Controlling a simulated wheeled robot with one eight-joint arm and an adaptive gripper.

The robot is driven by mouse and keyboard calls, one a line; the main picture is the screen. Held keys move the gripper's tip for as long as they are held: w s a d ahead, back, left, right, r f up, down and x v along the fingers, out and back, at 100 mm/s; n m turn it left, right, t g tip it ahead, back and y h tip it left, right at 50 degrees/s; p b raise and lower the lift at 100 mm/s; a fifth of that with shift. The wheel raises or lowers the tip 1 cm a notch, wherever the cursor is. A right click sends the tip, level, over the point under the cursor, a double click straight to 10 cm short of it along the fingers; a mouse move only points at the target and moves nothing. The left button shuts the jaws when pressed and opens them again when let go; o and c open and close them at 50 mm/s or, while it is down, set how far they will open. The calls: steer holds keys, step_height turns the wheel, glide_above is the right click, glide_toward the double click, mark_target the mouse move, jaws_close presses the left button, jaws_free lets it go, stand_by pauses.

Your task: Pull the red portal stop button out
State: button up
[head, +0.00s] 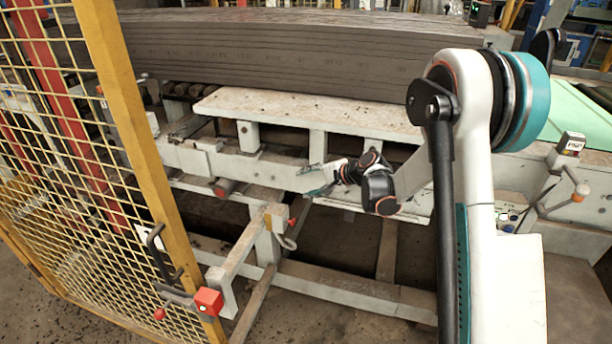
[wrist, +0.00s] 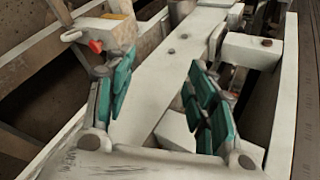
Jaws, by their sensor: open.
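A small red button-like part (head: 292,222) sits on the side of a yellowish box (head: 275,216) on top of a pale post, left of centre and below my gripper in the head view. The red part also shows at the upper left of the wrist view (wrist: 96,46), on the same yellowish box (wrist: 105,22). My gripper (head: 314,179) is open and empty, apart from the red part and above and right of it in the head view. In the wrist view its two teal-padded fingers (wrist: 158,85) stand wide apart over the pale frame. I cannot tell how far the red part sticks out.
A yellow mesh gate (head: 135,130) stands at the left, with a red box (head: 208,301) and a red knob (head: 160,314) low on it. The pale machine frame (head: 310,110) carries long grey slabs (head: 300,55). A metal hook (head: 287,242) hangs below the red part.

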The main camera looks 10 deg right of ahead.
steer(key=shift+s+a+r+n, duration=0.15)
steer(key=shift+s+r, duration=0.1)
steer(key=shift+r, duration=0.3)
steer(key=shift+s+a+r+n, duration=0.1)
steer(key=shift+s+a+r, duration=0.15)
steer(key=shift+r, duration=0.35)
steer(key=shift+s+a+r+n, duration=0.15)
steer(key=shift+s+r, duration=0.1)
steer(key=shift+r, duration=0.3)
steer(key=s+a+r+n+g+h, duration=0.1)
steer(key=s+r+n+h, duration=0.15)
steer(key=s+r, duration=0.5)
steer(key=s+r+n+h, duration=0.1)
steer(key=s+r+n, duration=0.25)
steer(key=s, duration=0.75)
steer(key=s+d+n+h, duration=0.3)
steer(key=s+n+h, duration=0.1)
steer(key=s, duration=1.6)
steer(key=shift+s+r+n, duration=0.2)
steer(key=shift+n, duration=0.5)
steer(key=shift+d, duration=0.1)
